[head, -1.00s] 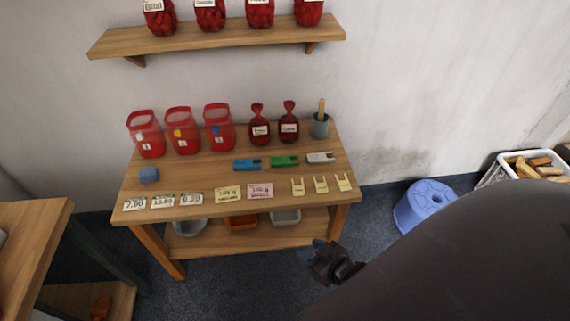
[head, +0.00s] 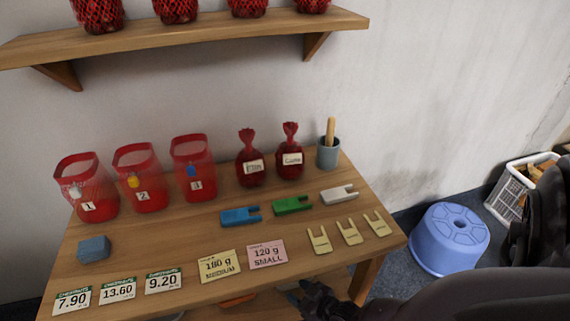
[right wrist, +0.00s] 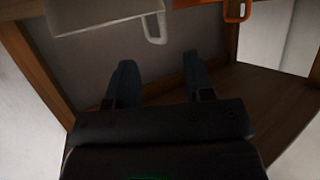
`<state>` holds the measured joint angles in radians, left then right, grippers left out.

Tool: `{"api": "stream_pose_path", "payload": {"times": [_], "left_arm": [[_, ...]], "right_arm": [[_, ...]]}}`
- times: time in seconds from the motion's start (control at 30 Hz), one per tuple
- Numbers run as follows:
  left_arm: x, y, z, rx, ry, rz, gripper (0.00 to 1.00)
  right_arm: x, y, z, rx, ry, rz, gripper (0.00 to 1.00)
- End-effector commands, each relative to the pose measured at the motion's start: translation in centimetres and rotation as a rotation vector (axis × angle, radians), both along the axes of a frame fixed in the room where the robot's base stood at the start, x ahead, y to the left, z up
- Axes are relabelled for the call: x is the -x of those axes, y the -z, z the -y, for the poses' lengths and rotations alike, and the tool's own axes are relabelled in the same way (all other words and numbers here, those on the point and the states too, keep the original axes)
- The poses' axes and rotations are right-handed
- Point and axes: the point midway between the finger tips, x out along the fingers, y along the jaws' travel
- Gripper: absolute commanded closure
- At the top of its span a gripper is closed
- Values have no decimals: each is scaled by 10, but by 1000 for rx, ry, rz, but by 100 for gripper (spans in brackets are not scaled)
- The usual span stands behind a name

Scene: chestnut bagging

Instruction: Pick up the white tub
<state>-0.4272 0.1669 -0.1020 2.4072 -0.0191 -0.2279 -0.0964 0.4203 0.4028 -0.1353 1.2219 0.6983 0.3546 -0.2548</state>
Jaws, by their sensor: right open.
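A white tub (right wrist: 100,14) with a loop handle shows at the upper left of the right wrist view, cut off by the top edge. My right gripper (right wrist: 160,82) is open and empty, its two dark fingers apart and pointing toward the tubs; the white tub lies beyond the left finger, with a gap. In the head view my right gripper (head: 318,302) is at the bottom edge, by the table's front right, partly cut off. There the table top hides the white tub. My left gripper is not in view.
An orange tub (right wrist: 238,12) is right of the white one. The wooden table (head: 200,238) above holds red net bags, coloured clips, price cards and a grey cup (head: 328,155). A blue stool (head: 448,240) and a white crate (head: 508,192) stand at the right.

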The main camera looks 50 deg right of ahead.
Motion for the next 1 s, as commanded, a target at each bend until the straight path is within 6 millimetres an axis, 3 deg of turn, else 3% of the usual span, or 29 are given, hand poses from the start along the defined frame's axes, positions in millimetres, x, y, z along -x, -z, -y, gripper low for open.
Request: {"api": "stream_pose_path", "payload": {"times": [0.3, 0.57, 0.8, 1.0], "left_arm": [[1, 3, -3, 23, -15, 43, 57], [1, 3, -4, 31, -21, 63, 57], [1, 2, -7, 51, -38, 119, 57], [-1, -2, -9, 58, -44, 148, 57]], "right_arm": [[-37, 18, -1, -1, -1, -4, 52], [-52, 21, -1, 0, -1, -2, 52], [-82, 31, -1, -1, -2, -5, 52], [-94, 33, 0, 0, -1, -3, 52]]}}
